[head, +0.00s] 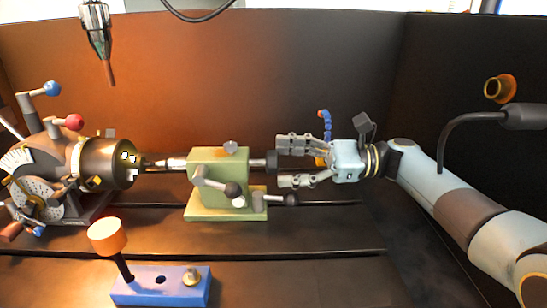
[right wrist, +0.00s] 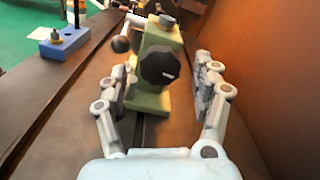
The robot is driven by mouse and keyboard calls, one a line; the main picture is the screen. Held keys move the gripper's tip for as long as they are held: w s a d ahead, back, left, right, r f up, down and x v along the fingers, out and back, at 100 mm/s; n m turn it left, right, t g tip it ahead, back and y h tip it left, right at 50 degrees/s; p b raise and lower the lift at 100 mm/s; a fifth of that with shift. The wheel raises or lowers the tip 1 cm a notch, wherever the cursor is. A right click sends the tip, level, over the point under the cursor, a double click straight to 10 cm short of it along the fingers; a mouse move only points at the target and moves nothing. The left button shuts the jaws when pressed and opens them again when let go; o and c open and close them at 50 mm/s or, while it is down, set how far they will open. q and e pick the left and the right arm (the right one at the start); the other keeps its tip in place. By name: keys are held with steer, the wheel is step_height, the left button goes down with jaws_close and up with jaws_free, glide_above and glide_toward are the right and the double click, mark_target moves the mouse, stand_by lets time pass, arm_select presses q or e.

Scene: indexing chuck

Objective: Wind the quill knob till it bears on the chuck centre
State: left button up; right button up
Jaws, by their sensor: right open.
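The green tailstock (head: 218,170) stands on its green base in the middle of the table. Its black quill knob (head: 271,161) is on the right end; in the right wrist view the knob (right wrist: 159,67) faces me with a small white mark. The quill (head: 175,163) sticks out leftward toward the chuck (head: 107,163). A thin pointed tip lies between them; I cannot tell whether it touches the chuck centre. My right gripper (head: 281,161) is open, level with the knob at its right, fingers above and below it in the head view. My left gripper is not in view.
The indexing head (head: 50,165) with levers stands at left. A blue block (head: 160,287) with an orange-topped pin is in front. Lever handles (head: 232,189) stick out from the tailstock front. A blue jointed hose (head: 325,122) rises behind my gripper. A spindle (head: 98,30) hangs above.

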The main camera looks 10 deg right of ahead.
mark_target(273, 165)
steer(key=shift+w+a, duration=0.15)
steer(key=shift+a, duration=0.45)
steer(key=shift+w+a, duration=0.15)
steer(key=shift+a, duration=0.75)
steer(key=c, duration=1.2)
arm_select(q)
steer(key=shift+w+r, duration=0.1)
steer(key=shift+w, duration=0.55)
arm_select(e)
steer(key=shift+f, duration=0.1)
